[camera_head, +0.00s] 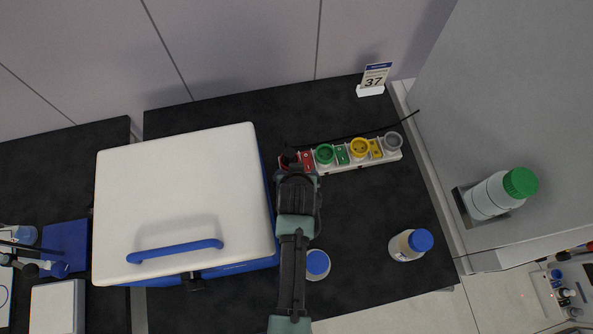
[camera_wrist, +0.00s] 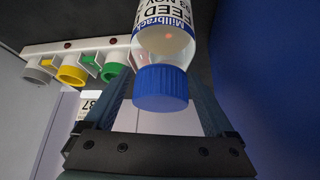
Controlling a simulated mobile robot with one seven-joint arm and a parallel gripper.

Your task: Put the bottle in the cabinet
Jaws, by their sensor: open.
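The cabinet (camera_head: 187,200), a box with a white face, blue sides and a blue bar handle (camera_head: 175,251), stands on the black bench left of my arm; it looks shut. A blue-capped bottle (camera_head: 317,265) stands just right of my arm, partly covered by it. In the wrist view, a clear bottle with a blue cap (camera_wrist: 161,88) and a white "FEED" label lies between the fingers of my open gripper (camera_wrist: 162,100). It appears to be that bottle. Whether the fingers touch it I cannot tell. The head view does not clearly show my fingertips.
Another blue-capped bottle (camera_head: 405,246) stands to the right. A green-capped bottle (camera_head: 490,197) sits in a holder on the grey unit. A white strip (camera_head: 330,165) with coloured sockets and a "37" card (camera_head: 374,78) are behind. The cabinet's blue side is close in the wrist view.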

